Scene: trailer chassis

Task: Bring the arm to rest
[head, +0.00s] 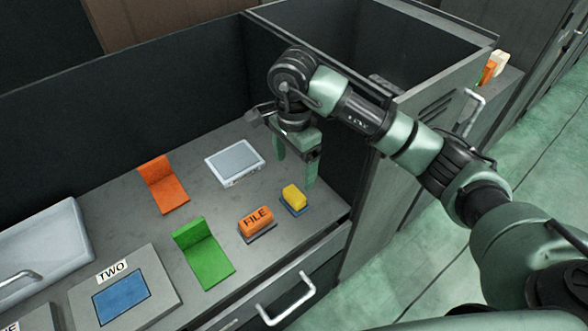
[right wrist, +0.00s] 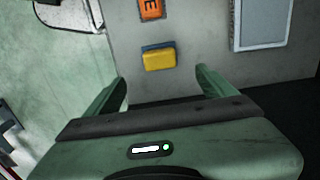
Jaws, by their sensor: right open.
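My right arm reaches in from the right in the head view. Its gripper (head: 298,168) points down above the grey worktop, near the right end wall. The two green fingers are apart and nothing is between them. In the right wrist view the open gripper (right wrist: 158,88) also shows empty. A yellow block (head: 294,196) on a blue base lies just in front of the fingers; the yellow block also shows in the right wrist view (right wrist: 159,60). My left gripper is not in view.
On the worktop (head: 205,210) are an orange FILE block (head: 256,220), a green bracket (head: 205,255), an orange bracket (head: 163,184), a white-framed grey panel (head: 234,161) and a plate marked TWO (head: 122,297). A drawer handle (head: 286,299) sticks out at the front. Green floor is clear at right.

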